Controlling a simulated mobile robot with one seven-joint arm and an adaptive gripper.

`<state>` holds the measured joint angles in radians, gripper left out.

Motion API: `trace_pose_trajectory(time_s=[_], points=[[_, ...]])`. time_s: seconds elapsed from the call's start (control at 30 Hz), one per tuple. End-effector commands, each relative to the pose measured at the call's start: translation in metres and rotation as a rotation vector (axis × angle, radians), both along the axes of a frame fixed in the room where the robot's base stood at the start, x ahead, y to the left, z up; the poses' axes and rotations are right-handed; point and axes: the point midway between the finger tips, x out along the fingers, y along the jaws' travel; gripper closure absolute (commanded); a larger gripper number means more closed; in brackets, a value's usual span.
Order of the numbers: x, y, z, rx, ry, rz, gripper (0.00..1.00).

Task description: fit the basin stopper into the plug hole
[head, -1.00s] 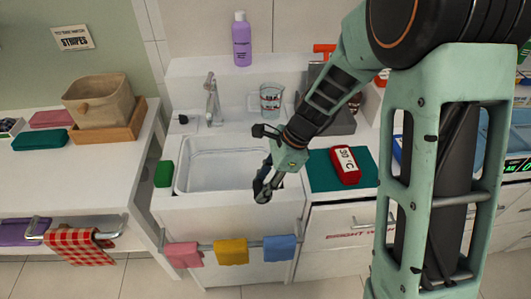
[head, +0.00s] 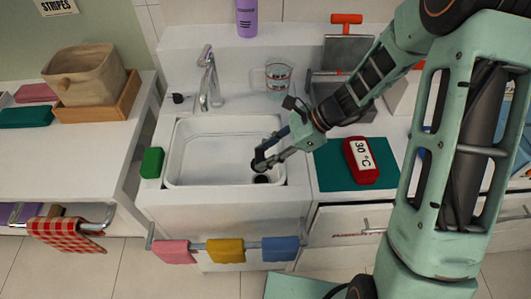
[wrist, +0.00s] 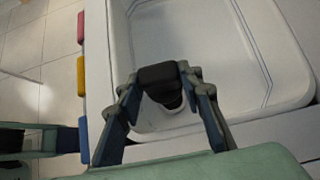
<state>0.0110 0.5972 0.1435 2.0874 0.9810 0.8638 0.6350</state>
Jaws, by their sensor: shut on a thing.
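The white basin (head: 205,160) is in the middle of the head view, with its dark round plug hole (head: 262,179) near the front right corner. My gripper (head: 260,164) is inside the basin, low and close to the plug hole. In the wrist view my gripper (wrist: 162,85) is shut on a black piece, which looks like the basin stopper (wrist: 160,73). A dark round shape shows just below it, partly hidden by the fingers. I cannot tell whether the stopper touches the hole.
A tap (head: 207,80) and a glass beaker (head: 278,76) stand behind the basin. Coloured cloths (head: 225,250) hang on the front rail. The basin's left part is clear.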

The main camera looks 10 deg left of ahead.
Motion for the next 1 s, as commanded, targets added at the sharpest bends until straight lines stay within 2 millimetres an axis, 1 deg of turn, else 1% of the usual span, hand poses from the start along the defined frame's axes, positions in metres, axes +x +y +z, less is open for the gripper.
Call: trace_pose_trajectory(time_s=[0.13, 0.37, 0.7, 0.83, 1.0], points=[[0.001, -0.002, 0.002, -0.004, 0.0, 0.001, 0.91], [0.001, -0.002, -0.015, -0.004, 0.0, 0.001, 0.91], [0.001, -0.002, -0.049, -0.004, 0.0, 0.001, 0.91], [0.001, -0.002, -0.056, -0.004, 0.0, 0.0, 0.91], [0.001, -0.002, -0.058, -0.004, -0.001, 0.0, 0.91]])
